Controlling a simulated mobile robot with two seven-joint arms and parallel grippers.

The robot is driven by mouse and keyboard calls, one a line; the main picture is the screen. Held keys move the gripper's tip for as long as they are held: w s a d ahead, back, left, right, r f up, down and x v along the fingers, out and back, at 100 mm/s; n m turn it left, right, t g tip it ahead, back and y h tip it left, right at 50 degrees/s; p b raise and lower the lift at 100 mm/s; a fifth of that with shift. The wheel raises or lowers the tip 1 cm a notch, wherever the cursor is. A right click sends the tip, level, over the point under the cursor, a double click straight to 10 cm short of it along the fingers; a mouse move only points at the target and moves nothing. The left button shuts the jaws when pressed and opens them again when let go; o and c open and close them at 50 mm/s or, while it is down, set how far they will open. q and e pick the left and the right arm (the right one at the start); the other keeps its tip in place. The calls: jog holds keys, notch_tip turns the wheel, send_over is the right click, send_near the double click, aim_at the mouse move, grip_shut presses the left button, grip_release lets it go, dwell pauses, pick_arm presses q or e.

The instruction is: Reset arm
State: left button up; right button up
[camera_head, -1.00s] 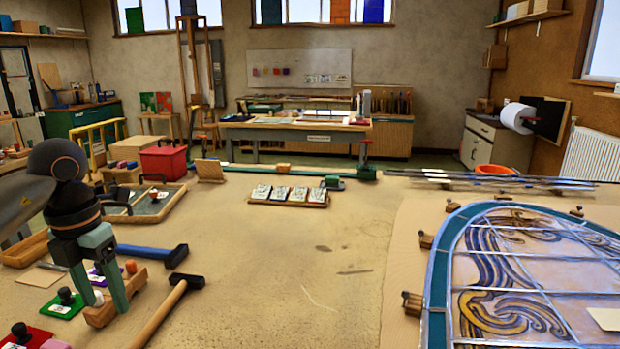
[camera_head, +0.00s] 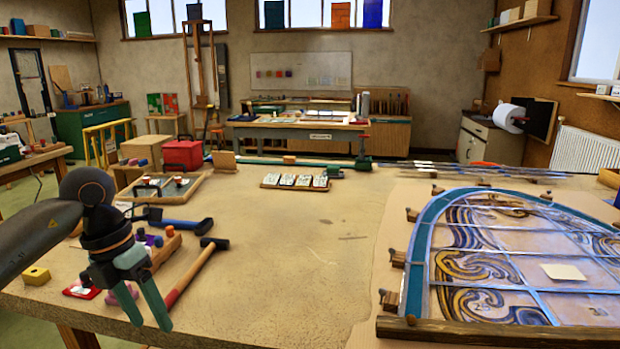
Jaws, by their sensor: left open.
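My left gripper (camera_head: 150,305) is at the left in the head view, with its two green-grey fingers apart and nothing between them. It hangs near the front left part of the workbench (camera_head: 290,270), left of a hammer with a wooden handle (camera_head: 195,272). My right gripper is not in view. The leaded panel (camera_head: 480,250), with a teal border and brown and blue swirls, lies on the right of the bench.
A blue-handled hammer (camera_head: 180,225) lies behind the wooden-handled one. A tray with four tiles is best described as a tile tray (camera_head: 296,188) at the bench's middle back. Wooden blocks (camera_head: 390,300) edge the panel. The bench middle is clear.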

pick_arm(q)
jog(key=s+d+n+t+h+p, duration=0.2)
jog(key=d+n+t+h+p, duration=0.5)
jog(key=d+h, duration=1.55)
jog(key=a+f+n+t+y+b, duration=0.1)
jog(key=a+f+n+t+y, duration=0.3)
jog(key=f+n+y, duration=0.65)
jog(key=a+f+n+t+y, duration=0.2)
jog(key=f+n+t+y, duration=0.4)
jog(key=n, duration=0.7)
jog(key=s+a+f+n+g+y, duration=0.4)
jog(key=s+f+n+g+y, duration=0.2)
jog(key=s+f, duration=0.8)
jog(key=shift+s+a+f+g, duration=0.2)
jog(key=shift+s+g, duration=0.25)
jog(key=shift+g, duration=0.45)
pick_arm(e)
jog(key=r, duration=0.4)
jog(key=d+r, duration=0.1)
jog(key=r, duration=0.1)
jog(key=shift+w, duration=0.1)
